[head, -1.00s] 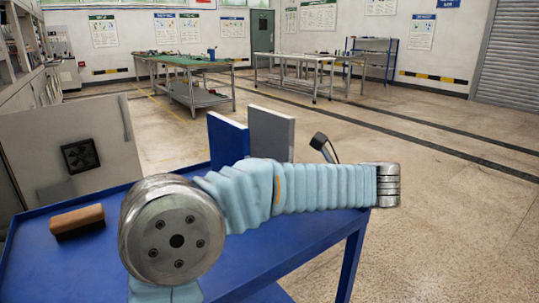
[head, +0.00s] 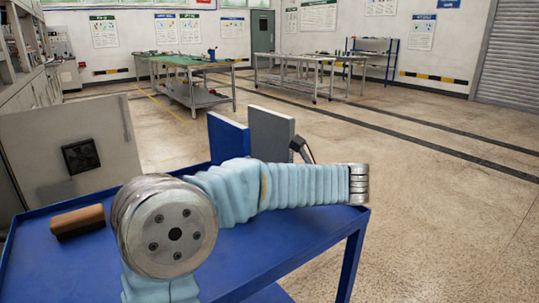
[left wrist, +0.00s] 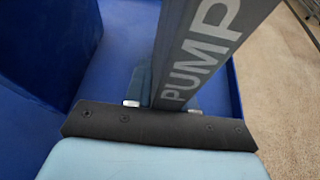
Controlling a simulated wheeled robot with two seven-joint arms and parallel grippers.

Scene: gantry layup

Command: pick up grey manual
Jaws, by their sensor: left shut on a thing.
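The grey manual (head: 272,135) stands upright at the far edge of the blue cart, beside a blue manual (head: 228,137). Its lower part is hidden behind my left arm in the head view. In the left wrist view the grey manual (left wrist: 200,50) shows its spine with the letters "PUMP". My left gripper (left wrist: 158,104) is shut on the grey manual, with a fingertip at its side. In the head view the gripper is mostly hidden behind the arm. I cannot tell whether the manual's bottom touches the cart. My right gripper is not in view.
The blue cart (head: 280,258) has a raised rim and a clear top at the front right. A wooden-topped brush or block (head: 77,221) lies on its left. A grey panel (head: 115,145) stands behind. Worktables (head: 190,85) are far off across open floor.

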